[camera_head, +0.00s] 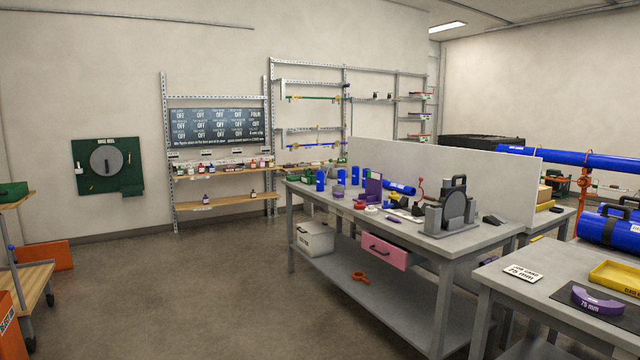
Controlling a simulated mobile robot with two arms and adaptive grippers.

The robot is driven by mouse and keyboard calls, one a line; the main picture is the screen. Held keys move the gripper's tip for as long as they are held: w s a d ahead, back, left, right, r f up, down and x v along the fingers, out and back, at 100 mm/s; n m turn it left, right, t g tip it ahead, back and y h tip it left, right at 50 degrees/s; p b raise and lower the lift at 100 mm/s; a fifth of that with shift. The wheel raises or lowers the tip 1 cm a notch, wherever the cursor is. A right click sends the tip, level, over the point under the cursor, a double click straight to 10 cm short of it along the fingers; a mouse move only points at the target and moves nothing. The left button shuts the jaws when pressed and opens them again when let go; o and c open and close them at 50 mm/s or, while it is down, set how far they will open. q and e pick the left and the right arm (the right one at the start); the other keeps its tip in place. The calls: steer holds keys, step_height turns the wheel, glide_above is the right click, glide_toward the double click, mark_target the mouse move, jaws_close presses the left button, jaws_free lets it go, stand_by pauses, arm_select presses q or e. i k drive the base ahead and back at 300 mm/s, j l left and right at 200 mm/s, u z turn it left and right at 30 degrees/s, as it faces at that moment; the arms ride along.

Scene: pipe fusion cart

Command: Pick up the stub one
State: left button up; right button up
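Several short blue pipe pieces stand upright at the far left part of the grey workbench (465,236), among them a blue piece with a pale mark (320,181) near the left edge and another blue piece (355,175) further right. One blue pipe piece (400,187) lies on its side behind a purple upright block (373,187). I cannot tell which piece is stub one; no label is readable at this distance. Neither of my grippers is in view.
A second table (500,280) at the right front holds a yellow tray (615,276) and a purple arc (598,301). The floor at left centre (190,290) is clear.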

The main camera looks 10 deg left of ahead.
mark_target(320, 175)
steer(key=i+u, duration=0.15)
steer(key=i, duration=0.4)
steer(key=i+u, duration=0.15)
steer(key=i, duration=0.4)
steer(key=i+l+u, duration=0.15)
steer(key=i, duration=0.4)
steer(key=i+l+u, duration=0.15)
steer(key=i, duration=0.4)
steer(key=i+u, duration=0.45)
steer(key=i, duration=1.55)
steer(key=i+l+z, duration=0.15)
steer(key=i+z, duration=1)
steer(key=i+j+z, duration=0.2)
steer(key=i+z, duration=0.2)
